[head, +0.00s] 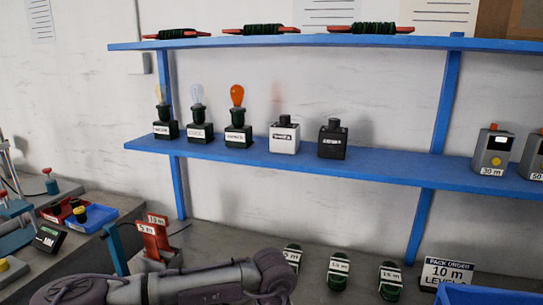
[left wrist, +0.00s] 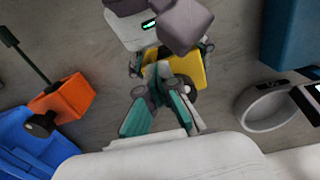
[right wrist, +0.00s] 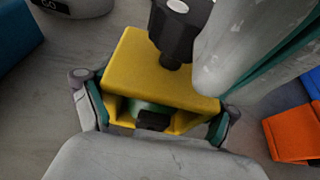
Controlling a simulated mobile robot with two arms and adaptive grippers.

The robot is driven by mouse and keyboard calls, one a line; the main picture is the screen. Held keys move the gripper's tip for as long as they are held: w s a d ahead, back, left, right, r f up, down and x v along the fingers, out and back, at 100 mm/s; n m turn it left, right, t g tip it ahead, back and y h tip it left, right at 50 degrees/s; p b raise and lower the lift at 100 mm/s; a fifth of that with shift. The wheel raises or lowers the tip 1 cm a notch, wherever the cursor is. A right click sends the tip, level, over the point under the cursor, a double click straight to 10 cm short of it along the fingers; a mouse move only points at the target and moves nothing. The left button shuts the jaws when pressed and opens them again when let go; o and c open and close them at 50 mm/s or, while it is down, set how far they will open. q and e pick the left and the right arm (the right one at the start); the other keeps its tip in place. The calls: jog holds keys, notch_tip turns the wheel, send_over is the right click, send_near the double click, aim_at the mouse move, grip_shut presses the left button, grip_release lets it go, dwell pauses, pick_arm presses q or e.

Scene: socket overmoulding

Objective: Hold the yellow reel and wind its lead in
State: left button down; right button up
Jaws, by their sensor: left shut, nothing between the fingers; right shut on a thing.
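The yellow reel (right wrist: 148,62) sits between the two fingers of my right gripper (right wrist: 152,108) in the right wrist view, and the gripper is shut on it. A dark faceted knob (right wrist: 174,30) with a pale dot stands over its top edge. Something green and black shows in its open front. In the left wrist view the reel (left wrist: 190,68) is partly covered by grey gripper parts. My left gripper (left wrist: 160,74) is shut and empty, its fingertips in front of the reel; I cannot tell whether they touch. The lead cannot be made out. The head view shows neither gripper nor reel.
In the left wrist view an orange block (left wrist: 65,95) and a blue tray (left wrist: 35,145) lie left, a grey oval ring (left wrist: 270,106) right. The head view shows a blue shelf (head: 390,165) with lamps and boxes, and a "10 m" pack order sign (head: 447,272).

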pick_arm(q)
jog(key=shift+w+a+r, duration=0.1)
jog(key=shift+w+a, duration=0.2)
jog(key=shift+w+a, duration=0.1)
jog(key=shift+a, duration=0.4)
jog(key=shift+w+a, duration=0.35)
jog(key=shift+a, duration=0.25)
jog(key=shift+a, duration=0.2)
jog(key=shift+s+a, duration=0.1)
jog(key=shift+s, duration=0.15)
notch_tip(320, 180, up, 6)
jog(key=shift+s, duration=0.3)
jog(key=shift+d, duration=0.2)
